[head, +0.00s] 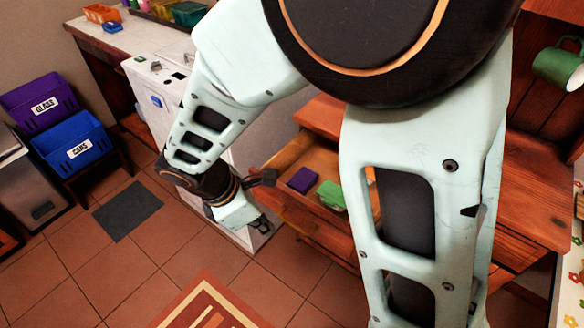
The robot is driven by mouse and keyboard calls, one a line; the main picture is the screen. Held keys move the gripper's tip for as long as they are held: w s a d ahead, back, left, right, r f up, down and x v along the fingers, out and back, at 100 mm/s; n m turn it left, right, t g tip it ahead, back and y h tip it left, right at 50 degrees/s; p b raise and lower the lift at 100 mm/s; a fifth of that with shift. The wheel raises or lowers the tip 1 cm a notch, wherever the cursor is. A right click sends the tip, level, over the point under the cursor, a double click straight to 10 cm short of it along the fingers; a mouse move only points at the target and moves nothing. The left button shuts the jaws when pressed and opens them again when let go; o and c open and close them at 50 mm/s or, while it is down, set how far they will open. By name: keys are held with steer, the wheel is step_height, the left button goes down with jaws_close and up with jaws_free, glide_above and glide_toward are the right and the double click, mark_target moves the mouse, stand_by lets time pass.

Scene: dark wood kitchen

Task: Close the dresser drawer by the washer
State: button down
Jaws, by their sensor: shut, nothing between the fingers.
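The dresser (530,190) is reddish-brown wood and stands on the right. Its drawer (318,160) is open and sticks out to the left, with a purple item (302,180) and a green item (331,196) inside. The white washer (160,88) stands left of the dresser, partly behind my arm. My gripper (264,226) is shut and empty, low beside the drawer's front end. I cannot tell whether it touches the drawer. My arm hides part of the drawer and dresser.
A purple bin (38,92) and a blue bin (75,128) marked with labels stand at the left. A grey mat (127,211) and a patterned rug (205,303) lie on the tiled floor. A green mug (560,66) hangs at upper right.

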steer(key=w+d+f+b, duration=0.2)
steer(key=w+d+f, duration=0.1)
steer(key=d+f, duration=0.4)
step_height(320, 180, down, 2)
steer(key=shift+w+f, duration=0.1)
steer(key=shift+w, duration=0.1)
stand_by(0.4)
steer(key=w+d+p, duration=0.2)
steer(key=w+d, duration=0.3)
steer(key=w, duration=0.1)
steer(key=w+d+p, duration=0.2)
steer(key=w+d, duration=0.3)
steer(key=w, duration=0.2)
steer(key=w+d+p, duration=0.2)
steer(key=w+d, duration=0.3)
steer(key=w, duration=0.1)
steer(key=shift+w, duration=0.2)
